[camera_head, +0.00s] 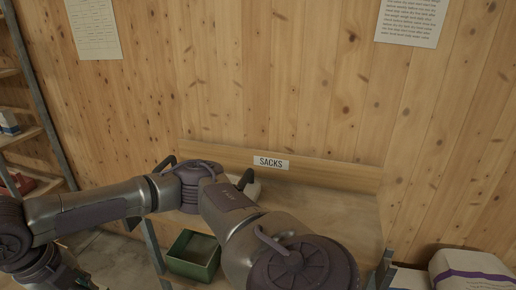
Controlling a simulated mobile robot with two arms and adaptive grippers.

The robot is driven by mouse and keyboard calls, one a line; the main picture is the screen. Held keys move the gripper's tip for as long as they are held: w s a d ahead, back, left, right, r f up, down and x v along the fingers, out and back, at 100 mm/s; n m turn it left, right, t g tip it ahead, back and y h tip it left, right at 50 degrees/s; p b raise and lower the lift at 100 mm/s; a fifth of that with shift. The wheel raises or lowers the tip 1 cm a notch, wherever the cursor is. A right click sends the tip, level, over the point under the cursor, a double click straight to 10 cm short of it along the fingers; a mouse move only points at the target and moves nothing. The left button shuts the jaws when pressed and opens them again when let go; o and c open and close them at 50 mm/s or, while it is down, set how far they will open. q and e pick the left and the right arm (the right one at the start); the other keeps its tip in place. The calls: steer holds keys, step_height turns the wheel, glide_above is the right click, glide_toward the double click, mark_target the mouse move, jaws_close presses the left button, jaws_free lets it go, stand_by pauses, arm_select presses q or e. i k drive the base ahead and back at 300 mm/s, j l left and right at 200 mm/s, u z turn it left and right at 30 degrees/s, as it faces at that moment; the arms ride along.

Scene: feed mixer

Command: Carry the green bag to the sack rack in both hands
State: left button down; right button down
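The sack rack (330,211) stands against the wooden wall, with a white label reading SACKS (271,163) on its back board. Its shelf is bare to the right of my arm. I see no green bag in this view. My jointed arm crosses from the left over the front of the rack and hides its left part. I make out no gripper fingertips. A pale object (252,188) with dark curved pieces beside it shows partly behind my arm; I cannot tell what it is.
A green open box (193,256) sits low at the rack's left. A pale sack with a purple band (470,271) lies at the lower right. Shelving with a metal post (42,95) stands at the left edge. Paper notices hang on the wall.

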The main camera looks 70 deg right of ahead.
mark_target(318, 218)
steer(key=z, duration=2.2)
steer(key=i+z, duration=0.2)
steer(key=z, duration=0.15)
steer(key=i+z, duration=0.15)
steer(key=z, duration=0.2)
steer(key=i+j, duration=0.1)
steer(key=i, duration=0.35)
steer(key=i+j, duration=0.1)
steer(key=i, duration=0.3)
